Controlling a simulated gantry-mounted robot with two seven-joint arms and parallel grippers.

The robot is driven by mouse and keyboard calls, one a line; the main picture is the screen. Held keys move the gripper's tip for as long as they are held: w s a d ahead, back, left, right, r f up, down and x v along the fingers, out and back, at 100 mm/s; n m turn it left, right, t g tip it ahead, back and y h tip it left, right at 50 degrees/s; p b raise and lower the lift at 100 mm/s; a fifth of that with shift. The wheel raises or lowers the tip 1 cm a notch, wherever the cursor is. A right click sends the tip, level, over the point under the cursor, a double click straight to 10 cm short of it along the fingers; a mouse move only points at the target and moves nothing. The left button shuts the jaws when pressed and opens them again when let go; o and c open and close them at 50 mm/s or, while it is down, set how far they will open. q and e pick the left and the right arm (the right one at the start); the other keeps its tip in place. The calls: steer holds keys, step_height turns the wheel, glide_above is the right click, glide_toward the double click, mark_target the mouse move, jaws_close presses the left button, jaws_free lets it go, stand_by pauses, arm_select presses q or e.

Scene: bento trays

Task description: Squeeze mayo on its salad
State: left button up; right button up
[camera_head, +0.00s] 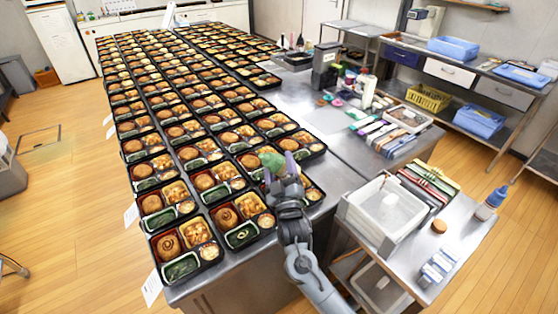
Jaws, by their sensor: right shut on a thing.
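My right gripper (282,178) reaches in from the lower right over the right edge of the bento rows. It is shut on a small green and purple object (271,160), which is probably the mayo container, though its shape is hard to make out. It is above the trays, and the arm hides part of the tray beneath. The nearest bento tray (160,263) has a green salad (181,267) in its front compartment. The tray to its right has another salad (242,235) with a pale mark on top. My left gripper is not in view.
Many filled bento trays cover the long steel table. A small cart (455,262) at right holds a white bin (385,212) and stacked packs. Bottles and utensils lie on the steel counter (300,105) behind. A yellow basket (428,97) sits on the back shelf.

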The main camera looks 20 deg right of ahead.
step_height(320, 180, up, 2)
steer(key=m+g+p, duration=0.2)
steer(key=m+p, duration=0.2)
steer(key=m+g+p, duration=0.2)
steer(key=m+p, duration=0.2)
steer(key=shift+a+h, duration=0.1)
steer(key=shift+h, duration=0.3)
steer(key=shift+f+m+g+p, duration=0.2)
steer(key=shift+m+g+p, duration=0.1)
steer(key=shift+m+p, duration=0.15)
steer(key=shift+f, duration=0.1)
